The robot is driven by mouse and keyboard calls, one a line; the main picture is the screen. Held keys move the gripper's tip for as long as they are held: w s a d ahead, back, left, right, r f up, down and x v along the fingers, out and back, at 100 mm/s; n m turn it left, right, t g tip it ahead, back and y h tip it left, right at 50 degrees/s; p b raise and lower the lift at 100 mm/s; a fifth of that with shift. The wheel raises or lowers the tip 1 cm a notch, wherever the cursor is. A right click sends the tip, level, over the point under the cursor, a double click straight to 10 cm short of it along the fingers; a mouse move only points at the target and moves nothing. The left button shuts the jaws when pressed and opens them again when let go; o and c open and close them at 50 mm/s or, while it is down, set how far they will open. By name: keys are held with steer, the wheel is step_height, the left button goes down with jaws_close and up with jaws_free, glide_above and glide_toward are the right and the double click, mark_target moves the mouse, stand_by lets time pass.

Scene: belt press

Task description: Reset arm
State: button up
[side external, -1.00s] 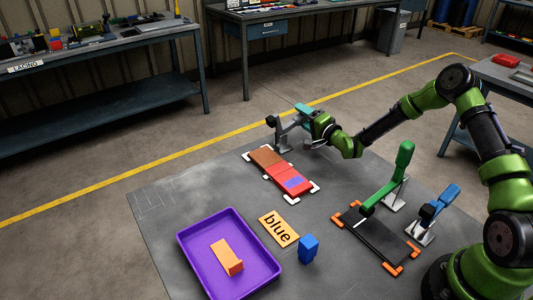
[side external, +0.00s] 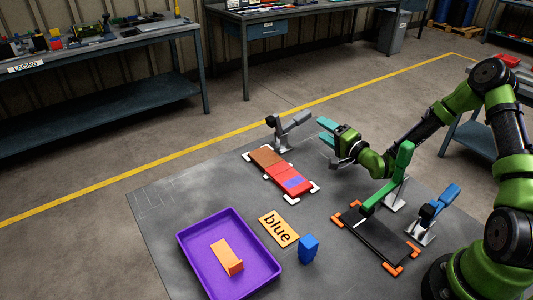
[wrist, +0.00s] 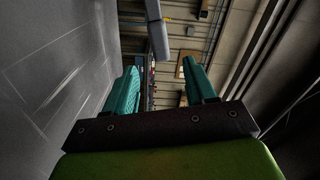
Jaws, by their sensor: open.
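My gripper (side external: 330,140) is in the side external view, above the far part of the grey mat, to the right of the grey-handled press. Its teal fingers point left. In the wrist view my gripper (wrist: 162,88) shows two teal fingers spread apart with nothing between them. A grey lever (wrist: 157,35) shows beyond the fingers. The grey-handled press (side external: 287,132) stands at the far end of a brown and red strip (side external: 280,171) with a purple patch, lying between white corner pieces. My gripper is apart from the press.
A green-handled press (side external: 390,178) and a blue-handled clamp (side external: 438,207) stand by a black plate (side external: 380,236) with orange corners. A purple tray (side external: 193,255) holds an orange piece (side external: 226,256). A "blue" card (side external: 278,229) and a blue block (side external: 308,249) lie nearby.

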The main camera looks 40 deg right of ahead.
steer(key=n, duration=0.1)
steer(key=a+r+n+g, duration=0.1)
steer(key=shift+n+y, duration=0.3)
steer(key=shift+y, duration=0.1)
steer(key=s+a+r+n+g+h, duration=0.25)
steer(key=s+r+n+g, duration=0.35)
steer(key=s+r, duration=0.45)
steer(key=s+a+r+n+g+y, duration=0.1)
steer(key=s+a+r+g+y, duration=0.1)
steer(key=s, duration=0.6)
steer(key=s+a+r+n+g+y, duration=0.1)
steer(key=s+a+r, duration=0.4)
steer(key=s+a, duration=0.2)
steer(key=s, duration=0.2)
steer(key=shift+s+a+r+g+y, duration=0.15)
steer(key=shift+s+a+g+y, duration=0.15)
steer(key=shift+g+y, duration=0.1)
